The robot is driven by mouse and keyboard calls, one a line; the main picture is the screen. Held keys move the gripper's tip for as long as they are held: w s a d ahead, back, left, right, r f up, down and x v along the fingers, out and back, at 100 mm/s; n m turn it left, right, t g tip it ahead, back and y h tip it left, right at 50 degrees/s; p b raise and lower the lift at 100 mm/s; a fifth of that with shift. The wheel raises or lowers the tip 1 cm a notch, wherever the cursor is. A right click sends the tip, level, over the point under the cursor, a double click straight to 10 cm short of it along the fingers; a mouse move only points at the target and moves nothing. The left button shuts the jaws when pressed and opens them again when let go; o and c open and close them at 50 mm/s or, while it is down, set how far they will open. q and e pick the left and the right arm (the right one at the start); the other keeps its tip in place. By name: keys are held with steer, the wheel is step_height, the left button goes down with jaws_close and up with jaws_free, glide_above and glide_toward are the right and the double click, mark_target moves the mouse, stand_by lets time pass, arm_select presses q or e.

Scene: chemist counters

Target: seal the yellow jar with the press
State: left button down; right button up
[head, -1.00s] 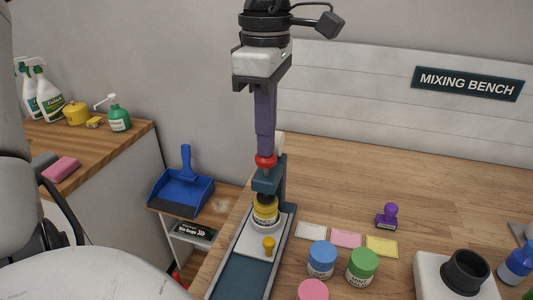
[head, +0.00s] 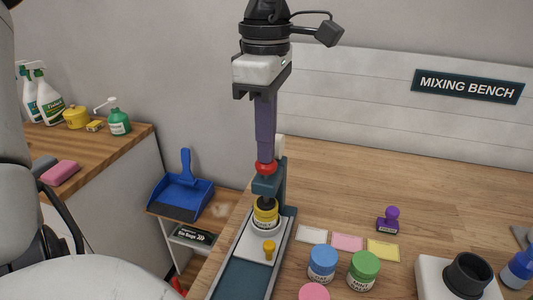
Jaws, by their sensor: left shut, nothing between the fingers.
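The press (head: 278,185) is dark blue-grey and stands at the left edge of the bench, with a red knob (head: 265,168) on top. The yellow jar (head: 265,217) stands upright under the press head, in a pale round holder on the press's slide. A small yellow peg handle (head: 269,251) stands in front of it. My left gripper (head: 265,158) comes down from above with its purple fingers shut and empty. Its tips are at the top of the red knob and appear to touch it. The jar's top is partly hidden by the press head. My right gripper is not in view.
A blue jar (head: 322,262), a green jar (head: 363,270) and a pink jar (head: 314,292) stand right of the press. Behind them are coloured cards (head: 347,242) and a purple stamp (head: 388,219). A black cup-topped white device (head: 466,275) is at right. The back bench is clear.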

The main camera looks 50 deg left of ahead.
arm_select(q)
steer(key=shift+f, duration=0.15)
step_height(320, 180, up, 7)
steer(key=p, duration=0.5)
steer(key=shift+p, duration=0.3)
stand_by(0.5)
